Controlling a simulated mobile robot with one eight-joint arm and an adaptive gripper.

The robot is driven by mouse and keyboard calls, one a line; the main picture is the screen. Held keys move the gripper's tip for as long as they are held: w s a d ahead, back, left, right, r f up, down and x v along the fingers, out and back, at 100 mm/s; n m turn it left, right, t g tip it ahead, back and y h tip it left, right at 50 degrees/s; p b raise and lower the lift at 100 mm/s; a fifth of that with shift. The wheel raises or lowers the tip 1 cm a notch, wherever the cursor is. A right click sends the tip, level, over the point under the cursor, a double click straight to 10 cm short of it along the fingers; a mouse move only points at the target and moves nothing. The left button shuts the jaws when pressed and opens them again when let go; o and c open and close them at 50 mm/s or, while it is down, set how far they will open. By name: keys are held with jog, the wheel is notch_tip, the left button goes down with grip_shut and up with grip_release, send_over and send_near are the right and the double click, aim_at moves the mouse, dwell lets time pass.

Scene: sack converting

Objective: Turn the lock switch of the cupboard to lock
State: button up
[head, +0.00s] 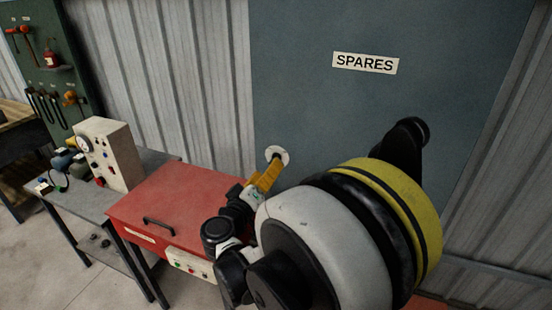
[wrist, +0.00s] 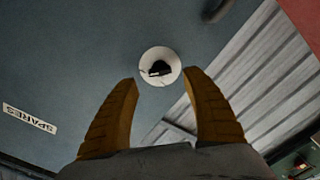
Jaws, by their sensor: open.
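The cupboard (head: 310,100) is a tall blue-grey face with a SPARES label (head: 365,63). Its lock switch is a round white plate (head: 277,154) low near the cupboard's left edge. In the wrist view the switch shows as a white disc with a black knob (wrist: 160,68), the knob lying roughly crosswise in the picture. My gripper (wrist: 160,80) has two yellow fingers spread apart, with the switch framed between and just beyond their tips. In the head view the gripper (head: 268,176) points at the plate, and the knob is hidden. I see no contact with the knob.
A red cabinet (head: 170,205) with a black handle stands low to the left. Beside it is a bench with a pale meter box (head: 110,152). A green tool board (head: 48,70) hangs farther left. Ribbed metal wall (head: 165,80) flanks the cupboard.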

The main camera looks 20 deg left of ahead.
aim_at(274, 158)
jog(key=w, duration=0.6)
jog(key=shift+d, duration=0.2)
jog(key=shift+s, duration=0.1)
jog(key=c, duration=1.2)
